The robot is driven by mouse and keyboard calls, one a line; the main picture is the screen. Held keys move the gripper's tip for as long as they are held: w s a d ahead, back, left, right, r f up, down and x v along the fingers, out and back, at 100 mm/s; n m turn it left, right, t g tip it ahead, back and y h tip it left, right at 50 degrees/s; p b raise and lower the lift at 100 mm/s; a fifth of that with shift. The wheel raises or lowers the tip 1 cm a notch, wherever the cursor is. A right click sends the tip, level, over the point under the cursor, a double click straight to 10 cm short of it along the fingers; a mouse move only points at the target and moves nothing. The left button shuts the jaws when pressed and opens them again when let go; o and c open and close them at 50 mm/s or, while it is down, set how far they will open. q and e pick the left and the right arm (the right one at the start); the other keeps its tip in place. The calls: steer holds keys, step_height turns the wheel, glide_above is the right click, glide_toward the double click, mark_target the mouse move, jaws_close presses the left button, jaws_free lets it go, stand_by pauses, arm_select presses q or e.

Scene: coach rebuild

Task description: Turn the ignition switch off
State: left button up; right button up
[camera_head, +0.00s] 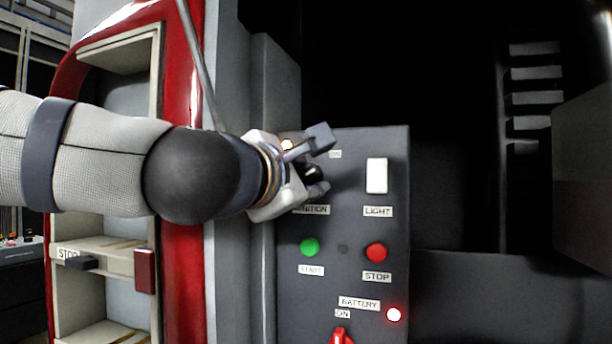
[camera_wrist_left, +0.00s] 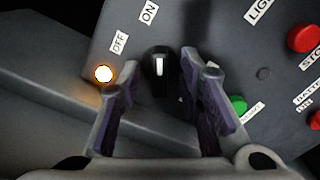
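The ignition switch is a black rotary knob (camera_head: 312,172) on the dark grey panel (camera_head: 345,290), above a partly covered ignition label. In the left wrist view the knob (camera_wrist_left: 158,68) has a white mark lying roughly toward the ON label (camera_wrist_left: 149,12); the OFF label (camera_wrist_left: 119,42) is to the left of that. My left gripper (camera_head: 320,163) is open, its fingers on either side of the knob. In the left wrist view there seems to be a gap to each finger; contact is hard to tell. An orange-white lamp (camera_wrist_left: 103,73) beside OFF is lit. My right gripper is not in view.
The panel also carries a white light switch (camera_head: 377,175), a green start button (camera_head: 309,247), a red stop button (camera_head: 376,252), a red battery switch (camera_head: 341,337) and a lit red lamp (camera_head: 394,315). A grey pole (camera_head: 202,70) and red frame stand left, behind my arm.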

arm_select(q)
jaws_close()
steer(key=n, duration=0.5)
steer(key=shift+f+n, duration=0.15)
steer(key=shift+n, duration=0.25)
steer(key=n+b, duration=0.1)
steer(key=n, duration=0.5)
steer(key=shift+o, duration=0.8)
jaws_free()
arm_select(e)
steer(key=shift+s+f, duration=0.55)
